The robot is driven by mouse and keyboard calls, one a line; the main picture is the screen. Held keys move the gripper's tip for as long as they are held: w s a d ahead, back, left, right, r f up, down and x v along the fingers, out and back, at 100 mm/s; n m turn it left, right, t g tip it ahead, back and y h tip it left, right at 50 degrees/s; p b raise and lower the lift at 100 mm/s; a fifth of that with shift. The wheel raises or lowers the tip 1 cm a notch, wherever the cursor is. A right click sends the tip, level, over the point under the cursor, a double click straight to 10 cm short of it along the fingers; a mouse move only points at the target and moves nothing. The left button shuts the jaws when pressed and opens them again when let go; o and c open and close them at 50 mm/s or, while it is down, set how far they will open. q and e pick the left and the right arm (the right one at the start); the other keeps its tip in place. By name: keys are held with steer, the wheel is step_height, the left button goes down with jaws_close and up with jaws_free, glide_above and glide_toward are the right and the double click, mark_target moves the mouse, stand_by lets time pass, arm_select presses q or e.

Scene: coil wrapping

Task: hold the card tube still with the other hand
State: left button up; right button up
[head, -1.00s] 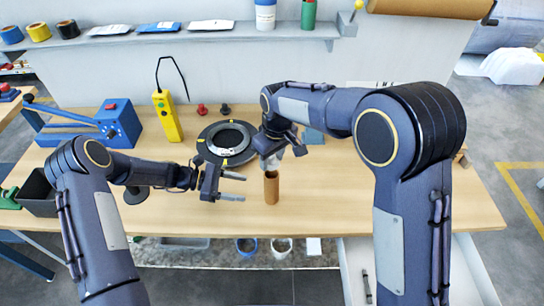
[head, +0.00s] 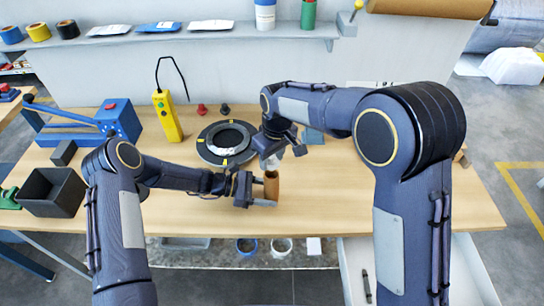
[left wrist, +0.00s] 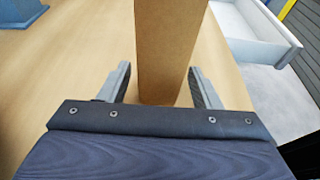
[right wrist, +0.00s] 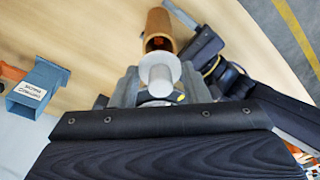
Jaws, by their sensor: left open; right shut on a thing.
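The brown card tube (head: 271,188) stands upright near the front of the wooden table. My left gripper (head: 265,192) is open with its fingers reaching around the tube. In the left wrist view the tube (left wrist: 168,50) stands between the two open fingers, with a gap showing on the left side. My right gripper (head: 283,150) is shut on a white flanged piece (right wrist: 158,76) just above the tube. In the right wrist view the tube's open mouth shows just beyond this piece. I cannot tell whether the two touch.
A black ring-shaped coil (head: 206,152) lies behind my left gripper. A yellow handheld device (head: 166,117), a blue press (head: 120,122) and a dark bin (head: 52,192) are on the left. The table's right side is clear.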

arm_select(q)
steer(key=c, duration=0.8)
steer(key=shift+o, duration=0.2)
stand_by(0.6)
